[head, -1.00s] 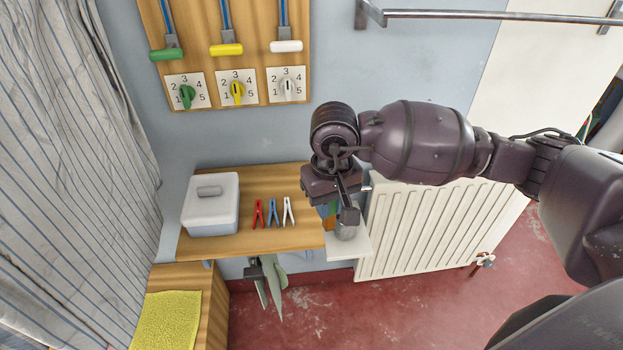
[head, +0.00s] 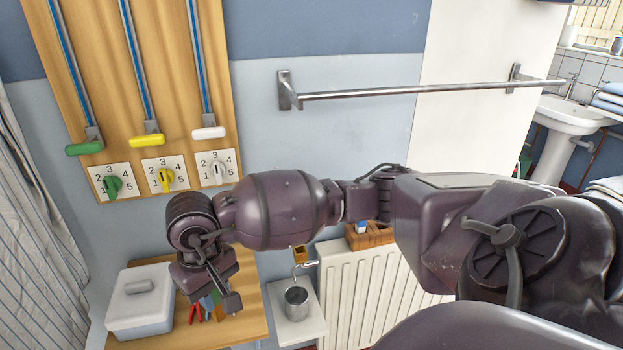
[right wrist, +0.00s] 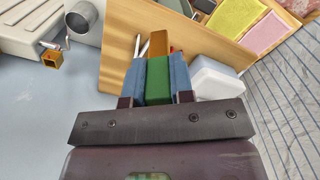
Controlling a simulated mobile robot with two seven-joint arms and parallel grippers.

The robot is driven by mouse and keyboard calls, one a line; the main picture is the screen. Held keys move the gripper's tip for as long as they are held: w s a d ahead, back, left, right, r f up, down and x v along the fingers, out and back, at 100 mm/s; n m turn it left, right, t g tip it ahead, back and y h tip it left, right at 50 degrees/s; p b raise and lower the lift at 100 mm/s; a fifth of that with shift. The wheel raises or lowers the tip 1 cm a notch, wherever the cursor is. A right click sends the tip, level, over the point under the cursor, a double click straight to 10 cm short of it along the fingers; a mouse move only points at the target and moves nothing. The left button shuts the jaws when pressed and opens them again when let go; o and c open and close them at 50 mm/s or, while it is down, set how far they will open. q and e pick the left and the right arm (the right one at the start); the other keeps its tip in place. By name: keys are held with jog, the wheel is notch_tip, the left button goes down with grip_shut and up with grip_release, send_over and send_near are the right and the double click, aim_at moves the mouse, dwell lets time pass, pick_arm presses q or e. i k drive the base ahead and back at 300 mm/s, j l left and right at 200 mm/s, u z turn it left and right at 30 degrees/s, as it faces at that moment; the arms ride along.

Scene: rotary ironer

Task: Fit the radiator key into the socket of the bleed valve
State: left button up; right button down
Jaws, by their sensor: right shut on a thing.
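My right gripper (head: 212,306) is shut on the radiator key, above the wooden shelf and left of the metal cup. In the right wrist view the key (right wrist: 158,78) is a green block with an orange-brown part beyond it, gripped between two blue pads. In the head view the gripper partly hides the key. The bleed valve (head: 300,255) is a small brass square fitting near the radiator's upper left corner, right of my gripper and apart from it. It also shows in the right wrist view (right wrist: 53,60), its square end facing the camera. My left gripper is not in view.
A metal cup (head: 296,301) stands on a white ledge below the valve, beside the white radiator (head: 370,290). A grey-white lidded box (head: 140,305) and a red peg (head: 195,311) are on the wooden shelf (head: 255,325). A towel rail (head: 400,92) crosses the wall above.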

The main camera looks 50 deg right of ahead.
aim_at(300, 252)
jog(key=k+l, duration=0.1)
jog(key=l, duration=0.85)
jog(key=k+l, duration=0.15)
jog(key=l, duration=0.35)
